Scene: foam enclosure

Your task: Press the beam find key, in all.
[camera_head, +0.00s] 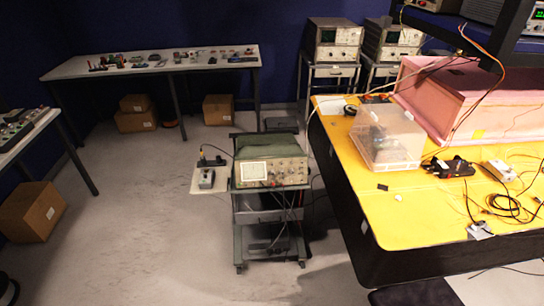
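A green-topped oscilloscope (287,174) stands on a dark wheeled cart (268,214) in the middle of the room. Its pale screen (253,172) is on the left of its front face, with small knobs and keys to the right. The beam find key is too small to make out among them. Neither of my grippers is in view.
A small side shelf (196,183) with a grey device (207,178) juts out left of the cart. A yellow-topped bench (425,212) stands at the right. Two more instruments (335,36) (397,38) stand on carts at the back. A box (32,211) lies left; floor (135,225) between is clear.

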